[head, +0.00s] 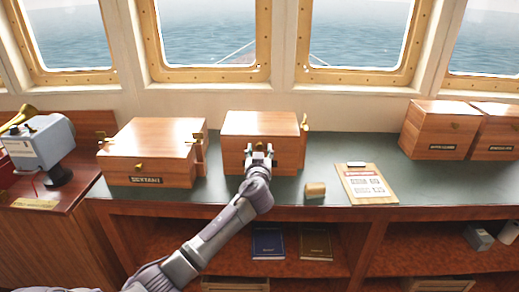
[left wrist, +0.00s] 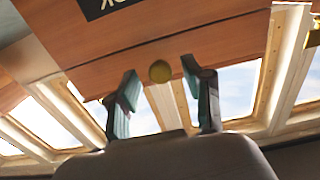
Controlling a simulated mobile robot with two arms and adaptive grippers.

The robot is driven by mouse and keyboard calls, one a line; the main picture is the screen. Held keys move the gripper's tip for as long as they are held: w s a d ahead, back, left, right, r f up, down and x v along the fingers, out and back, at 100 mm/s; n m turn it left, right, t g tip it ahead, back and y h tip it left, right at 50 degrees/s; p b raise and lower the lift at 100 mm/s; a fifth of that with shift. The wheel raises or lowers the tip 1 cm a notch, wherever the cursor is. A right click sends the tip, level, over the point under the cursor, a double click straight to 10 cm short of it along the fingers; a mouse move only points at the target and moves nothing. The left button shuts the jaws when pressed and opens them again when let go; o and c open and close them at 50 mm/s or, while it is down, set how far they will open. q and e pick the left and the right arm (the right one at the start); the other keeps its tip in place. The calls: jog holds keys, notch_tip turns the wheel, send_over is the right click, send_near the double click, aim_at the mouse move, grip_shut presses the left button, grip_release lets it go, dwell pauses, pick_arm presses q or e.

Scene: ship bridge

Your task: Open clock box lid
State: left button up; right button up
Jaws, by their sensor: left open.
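The clock box, the middle wooden box (head: 258,124), stands on the green counter with its lid closed. My left gripper (head: 259,152) is at its front face and hides part of that face. In the left wrist view, a round brass knob (left wrist: 160,71) on the wooden front lies between the tips of my open left gripper (left wrist: 163,85). The fingers are apart, one on each side of the knob; I cannot tell whether they touch it. A black label with pale letters (left wrist: 98,6) is partly in view there. My right gripper is not in view.
A larger labelled wooden box (head: 150,143) stands to the left, and two more boxes (head: 440,125) stand at the right. Windows are behind.

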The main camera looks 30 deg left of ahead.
pick_arm(q)
jog(key=shift+a, duration=0.1)
grip_shut()
dwell(0.3)
